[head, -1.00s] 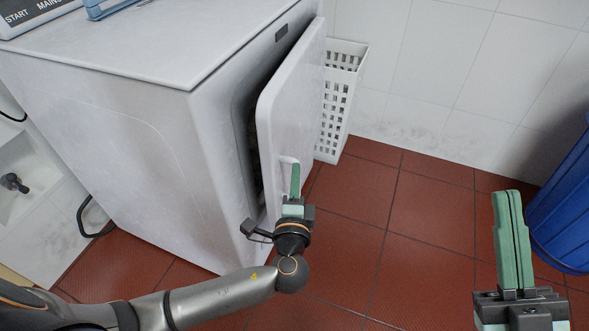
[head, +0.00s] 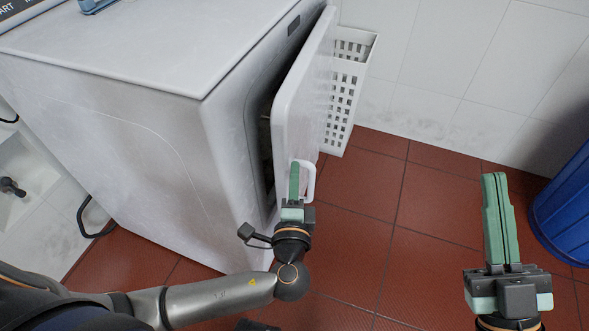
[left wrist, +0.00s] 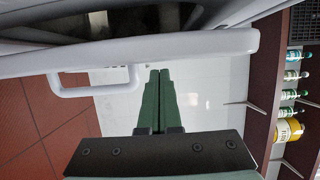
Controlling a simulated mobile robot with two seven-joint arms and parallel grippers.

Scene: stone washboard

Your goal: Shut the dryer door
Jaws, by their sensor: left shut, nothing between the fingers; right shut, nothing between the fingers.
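The white dryer (head: 130,120) stands at the left with its door (head: 308,95) partly open, leaving a dark gap along its front. The door's white handle (head: 309,182) is low on the outer face; in the left wrist view the handle (left wrist: 98,92) is left of my fingers. My left gripper (head: 294,180) is shut and empty, close to the lower free edge of the door and beside the handle, not around it. Whether it touches the door is unclear. My right gripper (head: 496,220) is shut and empty, raised over the floor at the right, away from the door.
A white perforated basket (head: 345,95) stands behind the door by the tiled wall (head: 450,70). A blue bin (head: 565,210) is at the right edge. The red tiled floor (head: 370,230) between is clear. The left wrist view shows shelves with several bottles (left wrist: 290,130).

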